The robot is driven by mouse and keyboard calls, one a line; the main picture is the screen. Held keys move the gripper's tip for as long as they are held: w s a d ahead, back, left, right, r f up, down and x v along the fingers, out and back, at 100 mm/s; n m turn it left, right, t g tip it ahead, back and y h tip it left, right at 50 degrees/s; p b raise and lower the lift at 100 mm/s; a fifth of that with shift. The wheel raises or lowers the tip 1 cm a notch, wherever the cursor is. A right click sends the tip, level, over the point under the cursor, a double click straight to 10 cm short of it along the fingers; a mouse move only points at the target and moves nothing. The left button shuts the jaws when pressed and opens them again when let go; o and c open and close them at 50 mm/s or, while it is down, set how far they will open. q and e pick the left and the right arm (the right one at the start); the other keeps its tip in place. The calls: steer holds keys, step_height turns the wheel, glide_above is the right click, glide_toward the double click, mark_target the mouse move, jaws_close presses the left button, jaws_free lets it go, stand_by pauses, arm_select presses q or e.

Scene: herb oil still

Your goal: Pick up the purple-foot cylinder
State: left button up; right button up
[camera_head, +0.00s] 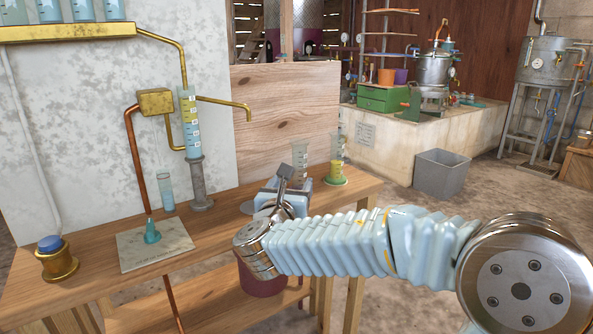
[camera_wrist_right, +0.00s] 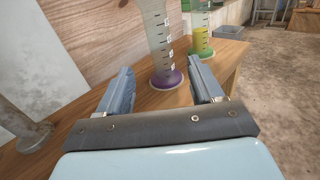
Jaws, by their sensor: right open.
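The purple-foot cylinder is a clear graduated cylinder standing upright on the wooden bench. In the right wrist view its purple foot (camera_wrist_right: 166,80) shows between my right gripper's two fingers, with a gap on each side; its top is cut off. In the head view its clear upper tube (camera_head: 299,158) shows just behind my right gripper, which hides its foot. My right gripper (camera_wrist_right: 161,70) is open and empty, low over the bench, pointing at the cylinder. I cannot tell how far the fingertips reach around it. My left gripper is not in view.
A green-foot cylinder (camera_head: 337,167) with yellow liquid stands close behind, to the right. A brass pot (camera_head: 56,262) and a stone tile (camera_head: 152,245) with a teal cone lie farther left.

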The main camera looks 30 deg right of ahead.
mark_target(298, 167)
steer(key=x, duration=0.4)
steer(key=shift+w+d, duration=0.1)
steer(key=x, duration=0.3)
steer(key=p+x, duration=0.1)
steer(key=x, duration=0.1)
steer(key=shift+w+d+r, duration=0.25)
steer(key=shift+r, duration=0.1)
steer(key=c, duration=1.1)
steer(key=shift+r, duration=0.1)
